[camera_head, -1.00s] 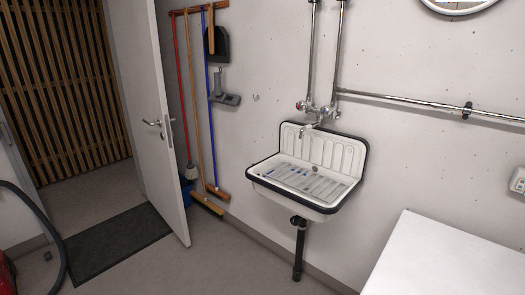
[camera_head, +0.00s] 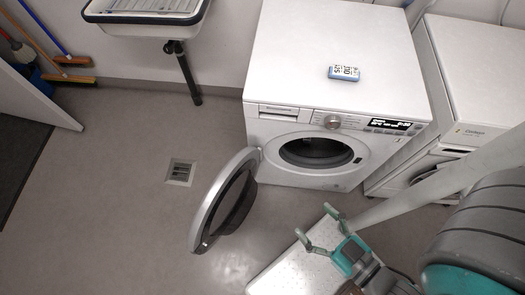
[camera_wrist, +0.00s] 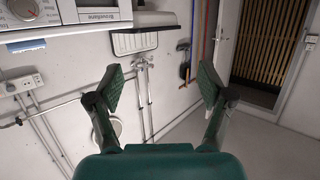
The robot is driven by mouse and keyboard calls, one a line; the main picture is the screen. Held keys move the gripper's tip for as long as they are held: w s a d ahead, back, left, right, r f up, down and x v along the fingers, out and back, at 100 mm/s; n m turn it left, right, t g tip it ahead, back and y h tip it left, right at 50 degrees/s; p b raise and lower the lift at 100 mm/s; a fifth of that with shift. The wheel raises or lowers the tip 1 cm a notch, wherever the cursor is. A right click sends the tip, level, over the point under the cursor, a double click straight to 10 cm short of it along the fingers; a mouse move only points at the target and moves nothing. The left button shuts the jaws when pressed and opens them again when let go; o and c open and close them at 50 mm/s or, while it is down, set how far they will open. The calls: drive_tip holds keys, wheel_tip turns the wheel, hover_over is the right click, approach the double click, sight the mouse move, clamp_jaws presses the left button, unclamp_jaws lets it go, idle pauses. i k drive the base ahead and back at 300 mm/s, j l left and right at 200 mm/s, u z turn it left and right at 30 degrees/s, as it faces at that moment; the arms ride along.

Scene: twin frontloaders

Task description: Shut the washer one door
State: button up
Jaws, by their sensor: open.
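A white front-loading washer (camera_head: 285,140) stands against the wall in the head view. Its round door (camera_head: 222,198) is swung wide open to the left on its hinge, and the dark drum opening (camera_head: 315,152) shows. I cannot read which washer number it is. My gripper (camera_head: 314,226) is open and empty, in front of the washer and to the right of the open door, apart from it. In the wrist view my gripper's green fingers (camera_wrist: 160,82) are spread with nothing between them, and part of a white machine (camera_wrist: 95,14) shows at the top left.
A second white machine (camera_head: 470,95) stands close on the right. A small blue-and-white device (camera_head: 344,73) lies on the washer top. A sink (camera_head: 145,12) hangs at the upper left. The floor left of the door is clear around a drain (camera_head: 180,172).

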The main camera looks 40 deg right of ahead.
sight(229, 199)
drive_tip(key=z, duration=0.8)
drive_tip(key=j+z, duration=0.25)
drive_tip(key=j, duration=0.15)
drive_tip(key=k+j+z, duration=0.1)
drive_tip(key=j+z, duration=0.2)
drive_tip(key=k+j+z, duration=0.1)
drive_tip(key=j+z, duration=0.15)
drive_tip(key=j, duration=0.2)
drive_tip(key=k+j+z, duration=0.15)
drive_tip(key=j+z, duration=0.15)
drive_tip(key=k+j+z, duration=0.4)
drive_tip(key=k+j, duration=0.3)
drive_tip(key=j, duration=0.3)
drive_tip(key=k+j+z, duration=0.1)
drive_tip(key=k+j, duration=0.35)
drive_tip(key=j, duration=0.2)
drive_tip(key=k+j+z, duration=0.15)
drive_tip(key=k+j, duration=0.35)
drive_tip(key=j, duration=0.15)
drive_tip(key=k+j, duration=0.65)
drive_tip(key=i+j+u, duration=0.35)
drive_tip(key=j, duration=0.15)
drive_tip(key=k, duration=0.05)
